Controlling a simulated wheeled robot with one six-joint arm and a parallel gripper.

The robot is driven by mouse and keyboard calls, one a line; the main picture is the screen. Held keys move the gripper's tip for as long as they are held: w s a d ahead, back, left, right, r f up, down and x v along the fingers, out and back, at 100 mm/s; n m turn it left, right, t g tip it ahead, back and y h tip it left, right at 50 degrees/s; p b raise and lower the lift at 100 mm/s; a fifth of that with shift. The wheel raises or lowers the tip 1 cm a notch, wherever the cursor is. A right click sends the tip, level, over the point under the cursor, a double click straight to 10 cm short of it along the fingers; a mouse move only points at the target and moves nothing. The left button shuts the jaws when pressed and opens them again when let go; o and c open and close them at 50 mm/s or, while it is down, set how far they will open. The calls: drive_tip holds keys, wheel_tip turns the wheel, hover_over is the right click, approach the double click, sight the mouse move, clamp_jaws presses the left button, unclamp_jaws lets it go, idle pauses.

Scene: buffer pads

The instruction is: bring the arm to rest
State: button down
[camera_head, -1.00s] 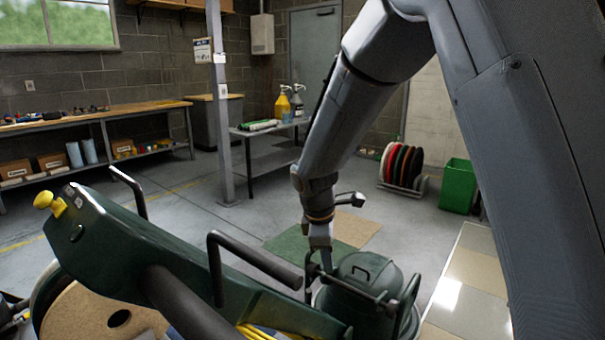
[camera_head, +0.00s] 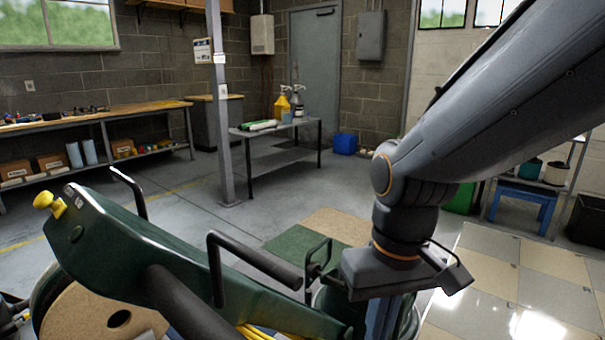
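My arm reaches in from the upper right and bends down at its wrist. My gripper (camera_head: 382,312) points down at the right end of a green floor machine (camera_head: 115,235). Its body is seen from above and behind, and its fingertips are hidden or cut off by the bottom edge, so I cannot tell whether it is open or holds anything. The machine lies tilted across the front, with black bar handles and a yellow knob (camera_head: 44,200). A tan round pad (camera_head: 85,318) with a centre hole shows at its lower left end.
A green square (camera_head: 298,248) and a tan square (camera_head: 338,226) lie on the floor behind the machine. A grey table (camera_head: 275,160) with bottles stands beyond, near a post (camera_head: 221,110). A workbench (camera_head: 95,115) runs along the left wall. Open floor lies between.

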drive_tip(key=d+r+m+p, duration=0.2)
drive_tip(key=d+r+p, duration=0.5)
drive_tip(key=p, duration=0.8)
drive_tip(key=shift+d+r+h, duration=0.3)
drive_tip(key=shift+d+r, duration=0.1)
drive_tip(key=shift+d, duration=0.25)
drive_tip(key=shift+m, duration=0.3)
